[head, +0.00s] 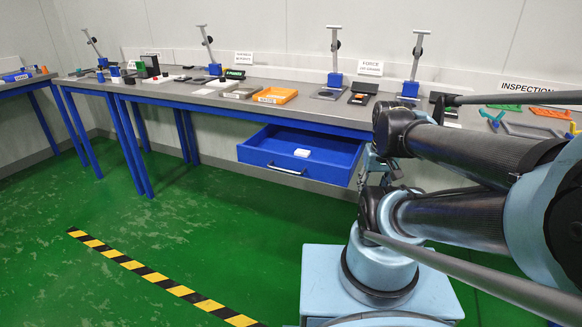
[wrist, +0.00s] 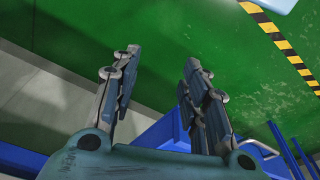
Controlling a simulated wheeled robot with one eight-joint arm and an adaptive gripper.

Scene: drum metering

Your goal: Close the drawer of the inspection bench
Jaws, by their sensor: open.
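The blue drawer (head: 255,156) of the inspection bench (head: 215,98) is pulled out in the head view, with its inside exposed. A pale bar handle (head: 287,169) is on its front, and a small white block (head: 302,153) lies inside. In the wrist view, my gripper (wrist: 162,60) has its two fingers spread with nothing between the tips. Blue parts that look like the drawer (wrist: 165,132) show behind the finger bases, and a pale handle (wrist: 264,148) shows at lower right. In the head view my arm hides most of the gripper, near the drawer's right end. I cannot tell any contact.
The bench top carries an orange tray (head: 275,96), grey trays, gauges and several stands. Blue bench legs (head: 125,143) stand left of the drawer. The green floor (head: 220,230) before the drawer is clear, with a yellow-black stripe (head: 165,283) on it.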

